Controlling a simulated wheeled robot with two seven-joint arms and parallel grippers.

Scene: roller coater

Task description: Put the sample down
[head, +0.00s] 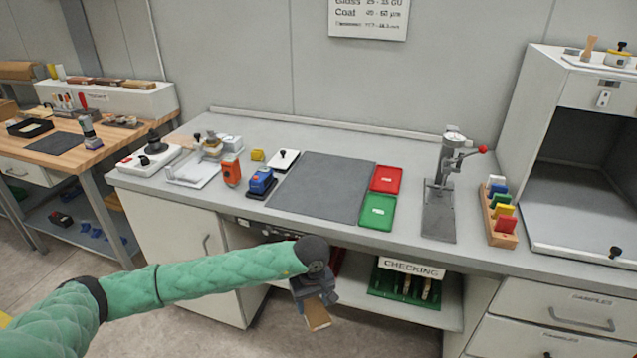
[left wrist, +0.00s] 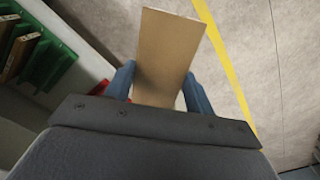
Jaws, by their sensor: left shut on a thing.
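My left gripper (head: 314,292) is shut on the sample (head: 317,314), a flat tan-brown panel. It holds the panel in front of the bench, below the worktop edge, over the floor. In the left wrist view the sample (left wrist: 168,50) stands out between the two blue fingers of the gripper (left wrist: 158,85). Its held end is hidden behind the gripper body. My right gripper is in neither view.
The bench carries a dark grey mat (head: 322,187), a red tray (head: 386,179), a green tray (head: 378,211) and a lever press (head: 440,195). A colored block rack (head: 500,215) stands right. Under the bench is a green "CHECKING" rack (head: 390,285). The mat is clear.

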